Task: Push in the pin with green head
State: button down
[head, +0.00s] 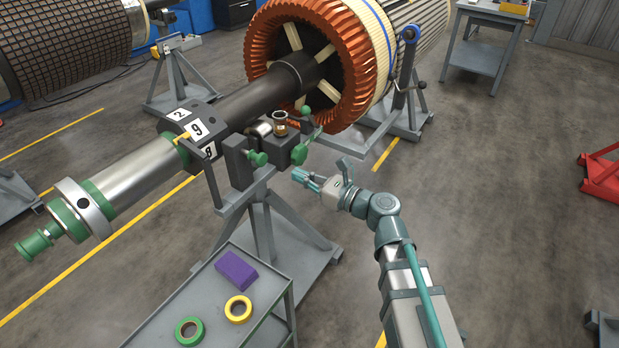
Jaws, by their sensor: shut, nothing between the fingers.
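Green-headed parts show on the dark bearing block of the rotor stand (275,215). One green head (257,158) faces the front on the left side of the block. A second green head (299,154) is at the block's right front, and a green ball (306,111) is above it. I cannot tell which of them is the pin, nor how far any pin sticks out. My gripper (297,175) is shut and empty, in front of and a little below the second green head. It points left toward the stand and seems apart from it.
A steel shaft (140,178) runs through the stand into a copper-wound stator (335,50). A grey cart (215,300) in front holds a purple block (235,270), a yellow tape roll (238,309) and a green tape roll (189,331). The floor to the right is mostly clear.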

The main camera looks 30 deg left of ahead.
aim_at(264, 160)
jog(key=a, duration=0.3)
jog(key=a+p, duration=0.1)
jog(key=a, duration=0.5)
jog(key=shift+w+a+p, duration=0.2)
jog(key=shift+w+p, duration=0.15)
